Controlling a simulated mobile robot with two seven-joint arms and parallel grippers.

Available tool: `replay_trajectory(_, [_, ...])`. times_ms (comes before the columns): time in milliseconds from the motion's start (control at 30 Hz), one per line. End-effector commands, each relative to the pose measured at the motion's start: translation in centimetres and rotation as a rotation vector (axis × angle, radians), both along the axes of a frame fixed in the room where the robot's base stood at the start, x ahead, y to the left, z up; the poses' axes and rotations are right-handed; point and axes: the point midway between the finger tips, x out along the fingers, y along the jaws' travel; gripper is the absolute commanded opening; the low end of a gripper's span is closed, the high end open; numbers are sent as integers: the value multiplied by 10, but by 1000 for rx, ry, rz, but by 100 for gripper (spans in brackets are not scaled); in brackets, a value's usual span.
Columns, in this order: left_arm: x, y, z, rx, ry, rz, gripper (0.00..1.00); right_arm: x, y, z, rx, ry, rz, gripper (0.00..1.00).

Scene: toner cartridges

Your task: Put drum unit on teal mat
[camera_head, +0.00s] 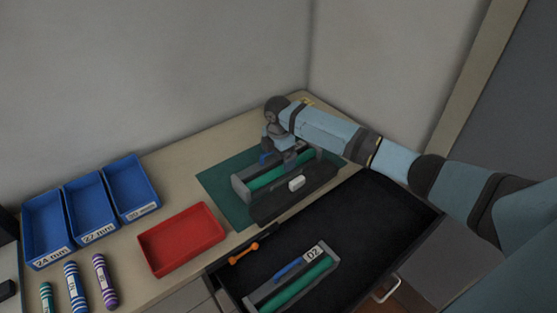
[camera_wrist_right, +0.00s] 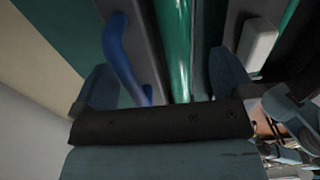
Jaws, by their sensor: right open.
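A grey drum unit (camera_head: 240,187) with a green roller (camera_head: 265,178) and a blue handle (camera_head: 264,158) lies on the teal mat (camera_head: 215,182). My right gripper (camera_head: 284,160) is over this unit and partly hides it. In the right wrist view the open fingers (camera_wrist_right: 163,88) stand on either side of part of the unit, with the blue handle (camera_wrist_right: 122,60) and green roller (camera_wrist_right: 180,45) between them. I cannot tell whether they touch it. A second drum unit (camera_head: 292,285), labelled D2, lies in the open drawer. My left gripper is out of view.
A dark cartridge (camera_head: 270,208) with a white block (camera_head: 297,183) lies beside the unit at the mat's front. A red tray (camera_head: 181,238), blue bins (camera_head: 92,208) and several striped tubes (camera_head: 72,287) stand left. An orange tool (camera_head: 243,253) lies in the black-lined drawer (camera_head: 372,220).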

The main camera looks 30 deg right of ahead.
Motion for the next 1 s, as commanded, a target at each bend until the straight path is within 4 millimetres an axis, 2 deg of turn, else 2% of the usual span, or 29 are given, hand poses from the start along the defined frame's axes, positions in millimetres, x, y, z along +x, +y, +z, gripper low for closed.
replay_trajectory(300, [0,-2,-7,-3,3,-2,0,1,0,68,0,-4,1,100])
replay_trajectory(500, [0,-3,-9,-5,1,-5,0,1,-1,95,-1,-2,-1,100])
replay_trajectory(667, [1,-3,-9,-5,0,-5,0,0,-1,102,-1,-1,-1,100])
replay_trajectory(1000, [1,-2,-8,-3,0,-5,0,0,0,102,-1,0,0,100])
